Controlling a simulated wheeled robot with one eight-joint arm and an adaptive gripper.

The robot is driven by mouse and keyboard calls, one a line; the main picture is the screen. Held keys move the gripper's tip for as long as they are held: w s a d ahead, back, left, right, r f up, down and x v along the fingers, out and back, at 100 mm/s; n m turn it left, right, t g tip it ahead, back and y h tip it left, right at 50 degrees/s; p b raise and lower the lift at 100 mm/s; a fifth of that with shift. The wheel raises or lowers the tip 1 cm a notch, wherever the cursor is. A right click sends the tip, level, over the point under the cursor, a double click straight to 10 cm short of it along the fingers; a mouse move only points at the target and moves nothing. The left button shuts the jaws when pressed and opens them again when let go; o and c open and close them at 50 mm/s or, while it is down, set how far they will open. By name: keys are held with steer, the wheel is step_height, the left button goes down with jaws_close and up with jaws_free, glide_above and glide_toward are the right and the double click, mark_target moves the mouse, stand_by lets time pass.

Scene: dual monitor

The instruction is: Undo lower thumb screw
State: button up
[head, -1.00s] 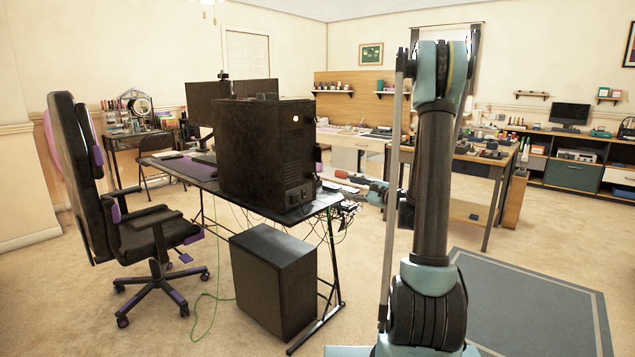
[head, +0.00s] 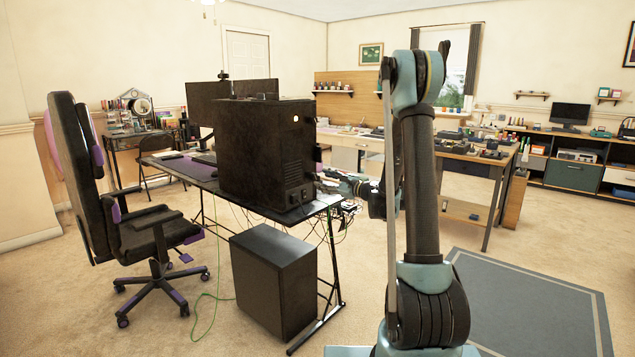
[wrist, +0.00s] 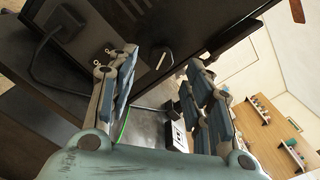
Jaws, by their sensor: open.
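The black PC tower (head: 262,150) stands on the desk, and its dark rear panel (wrist: 150,22) fills the top of the wrist view. A small pale, thin part (wrist: 165,60) shows at the panel's edge between my fingertips. It may be the lower thumb screw, but it is too small to be sure. My gripper (wrist: 163,58) is open, with one finger on each side of this part. Contact cannot be told. In the head view my gripper (head: 338,182) is beside the tower's right side, mostly small and cluttered there.
A black plug with a thick cable (wrist: 52,50) is at the tower's rear, left of my gripper. Loose cables hang under the desk edge (head: 325,205). A second black tower (head: 273,280) stands on the floor. A grey mat (head: 530,310) lies on the right.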

mark_target(316, 178)
steer(key=shift+x, duration=2.3)
steer(key=c, duration=1.1)
